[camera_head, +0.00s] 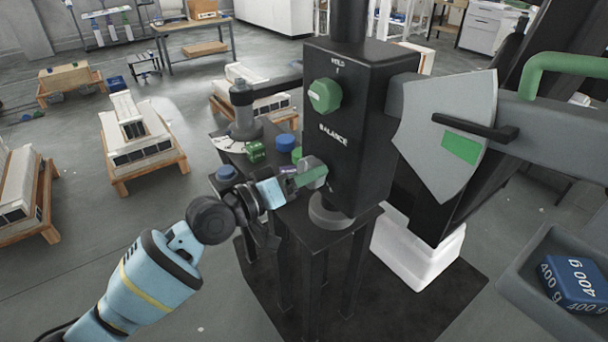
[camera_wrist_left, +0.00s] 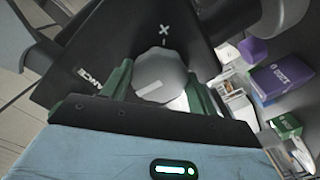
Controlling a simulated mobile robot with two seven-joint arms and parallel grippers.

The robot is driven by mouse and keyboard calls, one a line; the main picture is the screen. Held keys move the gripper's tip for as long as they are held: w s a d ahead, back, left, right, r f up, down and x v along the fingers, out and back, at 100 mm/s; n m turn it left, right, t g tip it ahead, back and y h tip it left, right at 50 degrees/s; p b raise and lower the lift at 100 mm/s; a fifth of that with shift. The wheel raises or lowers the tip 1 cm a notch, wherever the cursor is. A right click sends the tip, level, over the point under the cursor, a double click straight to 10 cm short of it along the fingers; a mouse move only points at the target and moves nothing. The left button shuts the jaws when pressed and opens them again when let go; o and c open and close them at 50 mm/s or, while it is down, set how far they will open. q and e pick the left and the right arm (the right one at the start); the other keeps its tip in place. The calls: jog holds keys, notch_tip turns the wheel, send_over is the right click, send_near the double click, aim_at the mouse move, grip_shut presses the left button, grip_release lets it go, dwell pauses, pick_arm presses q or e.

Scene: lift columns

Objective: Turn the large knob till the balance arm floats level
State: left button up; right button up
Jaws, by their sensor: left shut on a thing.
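The large knob is pale grey with a pointer mark (camera_wrist_left: 160,78); in the head view it sits low on the black box (camera_head: 314,168), under the word BALANCE. My left gripper (camera_head: 300,176) reaches it from the left and is shut on it. In the wrist view the green fingers of this gripper (camera_wrist_left: 160,92) stand on both sides of the knob. The balance arm (camera_head: 550,125) is a thick grey beam to the right of the box. A grey plate (camera_head: 425,150) with a green patch and a black bar stands before it. My right gripper is not in view.
A green HOLD knob (camera_head: 325,95) sits higher on the box. Blue and green pieces lie on the stand (camera_head: 310,205) beside the box. A grey bin (camera_head: 520,280) with a blue 400 g weight (camera_head: 574,283) is at lower right. Loaded pallets (camera_head: 140,145) stand on the floor at left.

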pick_arm(q)
jog(key=shift+n, duration=0.3)
jog(key=o, duration=1)
jog(key=shift+a, duration=0.1)
jog(key=v, duration=0.7)
jog(key=shift+s+a+b, duration=0.25)
jog(key=shift+b, duration=0.15)
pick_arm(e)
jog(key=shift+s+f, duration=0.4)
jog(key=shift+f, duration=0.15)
